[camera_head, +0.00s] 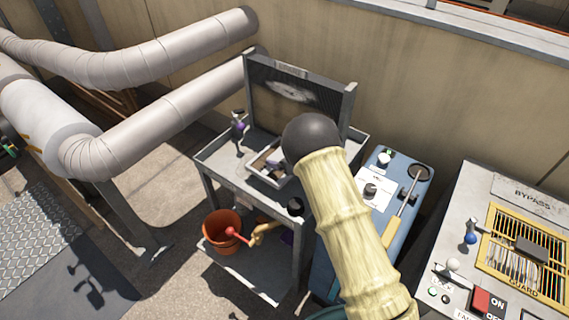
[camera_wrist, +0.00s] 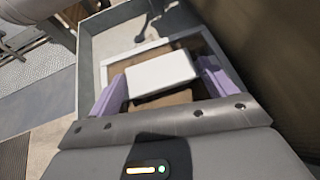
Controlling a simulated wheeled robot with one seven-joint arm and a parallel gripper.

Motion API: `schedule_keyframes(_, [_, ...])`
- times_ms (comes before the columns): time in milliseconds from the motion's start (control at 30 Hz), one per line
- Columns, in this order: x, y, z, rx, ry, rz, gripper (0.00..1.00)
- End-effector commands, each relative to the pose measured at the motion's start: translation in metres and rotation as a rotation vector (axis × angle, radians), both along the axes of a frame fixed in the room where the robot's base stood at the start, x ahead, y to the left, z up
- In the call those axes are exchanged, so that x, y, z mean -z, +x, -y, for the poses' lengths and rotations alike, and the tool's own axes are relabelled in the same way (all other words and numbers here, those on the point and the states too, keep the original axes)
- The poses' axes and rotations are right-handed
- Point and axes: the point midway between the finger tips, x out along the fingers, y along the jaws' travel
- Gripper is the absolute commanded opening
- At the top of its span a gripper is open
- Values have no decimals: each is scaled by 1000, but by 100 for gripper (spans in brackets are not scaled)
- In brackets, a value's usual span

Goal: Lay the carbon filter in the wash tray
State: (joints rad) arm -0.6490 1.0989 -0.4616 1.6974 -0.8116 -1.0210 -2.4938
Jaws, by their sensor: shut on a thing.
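My gripper (camera_wrist: 162,84) has purple fingers and is shut on a flat, pale block (camera_wrist: 160,72), which looks to be the carbon filter. The fingers press its two ends. The wash tray (camera_wrist: 149,48) appears as a pale-rimmed tray with a brown inside, below and around the block in the wrist view. I cannot tell whether the block touches the tray's bottom. In the head view the tray (camera_head: 262,176) sits on the top shelf of a grey cart. There my dark wrist and pale arm hide its right part and most of the gripper.
The cart (camera_head: 213,171) has an upright dark panel (camera_head: 292,95) at its back. A small purple-and-dark figure-like object (camera_head: 239,128) stands left of the tray. A red-brown bucket (camera_head: 221,228) is on the lower shelf. A blue cabinet (camera_head: 398,180) and a bypass panel (camera_head: 492,205) stand right.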

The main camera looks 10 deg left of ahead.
Motion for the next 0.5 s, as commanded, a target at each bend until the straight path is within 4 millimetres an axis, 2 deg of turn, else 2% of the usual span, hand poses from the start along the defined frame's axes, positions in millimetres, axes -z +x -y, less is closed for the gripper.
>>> schedule_keyframes(100, [7,1,0,2,4,4,55])
schedule_keyframes(367, [7,1,-1,1,3,4,55])
schedule_keyframes(500, [20,0,-1,0,3,2,55])
